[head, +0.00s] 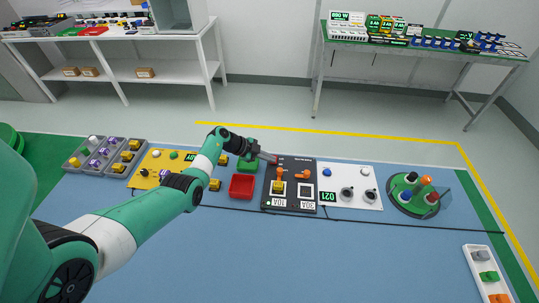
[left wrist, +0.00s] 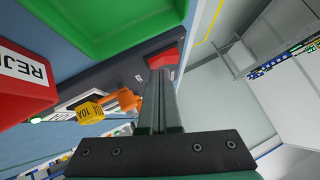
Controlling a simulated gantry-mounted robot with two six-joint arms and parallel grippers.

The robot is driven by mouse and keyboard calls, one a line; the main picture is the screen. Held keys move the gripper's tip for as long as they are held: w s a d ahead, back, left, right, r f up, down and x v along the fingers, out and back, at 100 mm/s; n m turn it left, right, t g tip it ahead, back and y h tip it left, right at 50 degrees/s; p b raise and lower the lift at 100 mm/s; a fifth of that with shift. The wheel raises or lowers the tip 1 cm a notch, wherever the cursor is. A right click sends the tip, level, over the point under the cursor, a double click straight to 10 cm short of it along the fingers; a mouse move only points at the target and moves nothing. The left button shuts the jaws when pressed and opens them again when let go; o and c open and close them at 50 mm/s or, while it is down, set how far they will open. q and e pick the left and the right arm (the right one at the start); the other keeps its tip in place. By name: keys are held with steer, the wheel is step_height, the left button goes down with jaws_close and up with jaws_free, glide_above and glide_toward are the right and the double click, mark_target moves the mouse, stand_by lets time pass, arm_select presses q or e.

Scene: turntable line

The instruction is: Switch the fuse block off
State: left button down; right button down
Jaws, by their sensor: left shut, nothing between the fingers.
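The fuse block (head: 292,198) is a dark panel on the blue bench, with 10A and 30A labels at its front. A yellow 10A fuse (head: 279,187) sits in its left slot, also seen in the left wrist view (left wrist: 89,112). Orange levers (head: 280,173) are on the panel; one shows in the left wrist view (left wrist: 126,100). A red switch piece (left wrist: 165,60) is at the panel's far left corner. My left gripper (head: 270,157) is shut and empty, with its fingertips at the red piece; contact is unclear. My right gripper is out of view.
A red bin (head: 242,186) and a green tray (left wrist: 118,18) are left of the block. A yellow panel (head: 160,170) is further left. A white panel with knobs (head: 350,186) and a round green turntable (head: 412,208) stand right. The front bench is clear.

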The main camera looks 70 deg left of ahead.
arm_select(q)
steer(key=r+p, duration=0.1)
steer(key=p, duration=0.1)
steer(key=r+p, duration=0.2)
steer(key=s+r+p, duration=0.1)
steer(key=r, duration=0.1)
steer(key=shift+d+r+p, duration=0.1)
steer(key=shift+d+p, duration=0.25)
steer(key=shift+p, duration=0.05)
steer(key=p+v, duration=0.4)
steer(key=v, duration=0.4)
steer(key=shift+s+f+p, duration=0.2)
steer(key=shift+s+p, duration=0.15)
steer(key=shift+s, duration=0.1)
